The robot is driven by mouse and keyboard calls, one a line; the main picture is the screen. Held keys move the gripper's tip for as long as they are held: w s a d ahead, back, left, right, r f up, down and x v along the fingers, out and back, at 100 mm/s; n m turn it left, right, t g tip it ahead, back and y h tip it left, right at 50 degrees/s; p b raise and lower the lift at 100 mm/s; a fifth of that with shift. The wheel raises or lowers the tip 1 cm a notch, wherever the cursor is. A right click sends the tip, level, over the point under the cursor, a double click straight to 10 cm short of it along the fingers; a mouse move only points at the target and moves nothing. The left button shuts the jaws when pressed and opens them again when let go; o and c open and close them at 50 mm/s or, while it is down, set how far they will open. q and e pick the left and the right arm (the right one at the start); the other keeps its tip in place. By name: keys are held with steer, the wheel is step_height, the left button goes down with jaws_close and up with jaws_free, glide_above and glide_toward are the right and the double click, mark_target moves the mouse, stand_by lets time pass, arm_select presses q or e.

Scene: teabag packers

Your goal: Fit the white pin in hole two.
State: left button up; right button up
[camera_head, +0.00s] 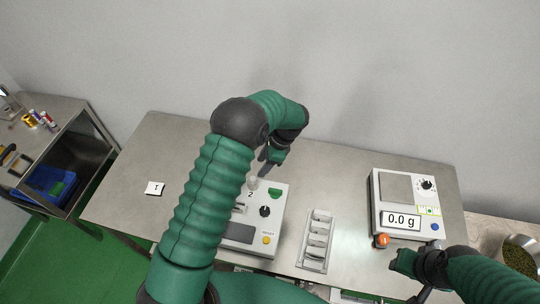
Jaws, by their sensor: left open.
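A pale, pin-like upright piece (253,182), which looks like the white pin, stands at the back of a light-coloured machine (276,225), just behind the printed "2". Whether it sits fully in the hole is too small to tell. My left gripper (267,167) is open, above and just behind the machine's back edge, slightly right of the pin and apart from it as far as I can see. My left arm hides the machine's left side and any hole there. My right gripper (398,262) is low at the right, near the table's front edge; its jaws are unclear.
The machine has a green part, a black knob and a yellow button. A card marked 1 (155,188) lies left.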

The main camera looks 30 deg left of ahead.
arm_select(q)
steer(key=v, duration=0.7)
steer(key=shift+r+b, duration=0.3)
steer(key=shift+b, duration=0.1)
steer(key=shift+w+d, duration=0.1)
